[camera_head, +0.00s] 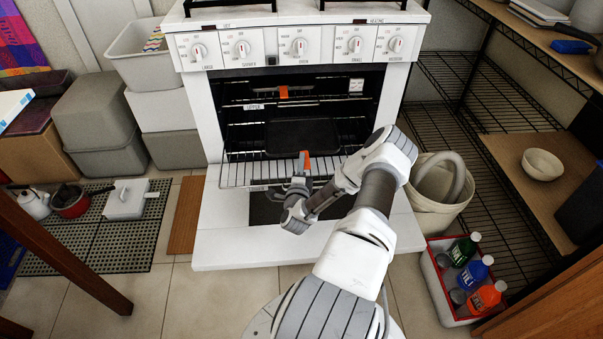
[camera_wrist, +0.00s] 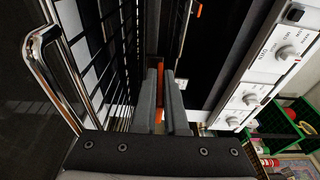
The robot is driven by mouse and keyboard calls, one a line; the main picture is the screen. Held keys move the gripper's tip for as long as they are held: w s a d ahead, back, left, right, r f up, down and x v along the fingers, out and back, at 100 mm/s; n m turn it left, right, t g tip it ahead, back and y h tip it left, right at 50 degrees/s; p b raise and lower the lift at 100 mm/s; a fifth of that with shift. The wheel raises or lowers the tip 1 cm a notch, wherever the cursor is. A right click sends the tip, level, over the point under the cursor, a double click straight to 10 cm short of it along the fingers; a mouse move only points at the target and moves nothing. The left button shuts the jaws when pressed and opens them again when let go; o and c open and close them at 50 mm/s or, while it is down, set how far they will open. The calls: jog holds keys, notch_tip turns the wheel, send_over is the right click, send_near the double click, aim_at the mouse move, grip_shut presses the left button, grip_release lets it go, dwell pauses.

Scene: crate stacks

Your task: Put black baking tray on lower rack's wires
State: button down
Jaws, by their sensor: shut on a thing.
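The black baking tray (camera_head: 302,138) lies roughly level inside the open oven, over the lower rack (camera_head: 236,174). My gripper (camera_head: 305,172) is at the oven's mouth, shut on the tray's front orange grip. In the wrist view, the orange grip (camera_wrist: 159,98) sits between the two grey fingers. The lower rack's wires (camera_wrist: 95,50) and chrome front bar show to the left there. I cannot tell whether the tray touches the wires.
The upper rack (camera_head: 310,101), with an orange tab, is above the tray. The white oven door (camera_head: 225,245) is folded down in front. A beige bucket (camera_head: 432,205) stands right of the oven, and grey crates (camera_head: 97,112) are stacked at left. Shelving is at right.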

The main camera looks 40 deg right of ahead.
notch_tip(320, 180, down, 4)
jog(key=shift+r+b, duration=0.1)
jog(key=shift+b, duration=1)
jog(key=c, duration=1.4)
grip_release()
jog(key=shift+f, duration=0.2)
jog(key=shift+o, duration=0.8)
jog(key=shift+r, duration=0.1)
jog(key=shift+s+a+r+p, duration=0.15)
jog(key=shift+a+p, duration=0.1)
jog(key=shift+p, duration=0.05)
jog(key=p+v, duration=0.4)
jog(key=v, duration=0.7)
jog(key=shift+a, duration=0.2)
